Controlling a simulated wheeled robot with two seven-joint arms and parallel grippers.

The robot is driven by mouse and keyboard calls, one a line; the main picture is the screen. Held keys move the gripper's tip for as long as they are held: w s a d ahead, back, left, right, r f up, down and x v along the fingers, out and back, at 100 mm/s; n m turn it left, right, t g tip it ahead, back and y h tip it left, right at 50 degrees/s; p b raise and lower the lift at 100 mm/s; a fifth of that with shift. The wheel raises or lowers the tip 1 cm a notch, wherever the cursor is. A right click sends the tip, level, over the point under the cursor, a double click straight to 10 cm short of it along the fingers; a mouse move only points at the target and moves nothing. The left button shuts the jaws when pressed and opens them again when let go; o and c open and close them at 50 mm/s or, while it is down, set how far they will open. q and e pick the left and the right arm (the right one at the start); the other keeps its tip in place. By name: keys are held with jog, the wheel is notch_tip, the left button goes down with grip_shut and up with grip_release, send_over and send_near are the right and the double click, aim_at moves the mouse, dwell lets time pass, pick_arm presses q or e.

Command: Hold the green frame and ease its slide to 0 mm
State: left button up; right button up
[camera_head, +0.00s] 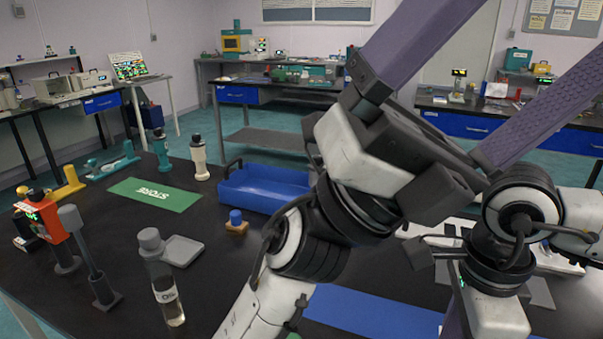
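The green frame (113,163) appears to be the small teal piece lying on the black table at the far left. A dark slide-like part shows near its left end; its reading is too small to make out. My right arm (521,213) is at the right. A purple strip beside it may be a finger, but its gripper cannot be made out.
A green mat (155,194) lies near the frame. A blue tray (262,190), dark-capped white bottle (199,160), yellow frame (66,187), orange instrument (42,220), grey stand (91,262) and oil bottle (163,285) stand around. My arms hide much of the table's right side.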

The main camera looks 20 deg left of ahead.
pick_arm(q)
jog(key=s+d+f+g+y, duration=0.1)
jog(key=s+f+g+y, duration=0.2)
jog(key=f, duration=0.5)
jog(key=s+d+f+m+g+y, duration=0.15)
jog(key=s+f+y, duration=0.3)
jog(key=f, duration=0.45)
jog(key=s+f+g+y, duration=0.3)
jog(key=f+y, duration=0.2)
jog(key=f, duration=0.3)
jog(key=w+a+f+n+t+y, duration=0.3)
jog(key=w+a+f+t+y, duration=0.5)
jog(key=w+a+f+y, duration=1.05)
jog(key=f+h, duration=0.1)
jog(key=f, duration=0.2)
jog(key=s+f, duration=0.1)
jog(key=f, duration=0.2)
jog(key=a+f+h, duration=0.1)
jog(key=f, duration=0.1)
jog(key=shift+s+f+m+h, duration=0.25)
jog(key=shift+s+f+h, duration=0.05)
jog(key=shift+f, duration=0.1)
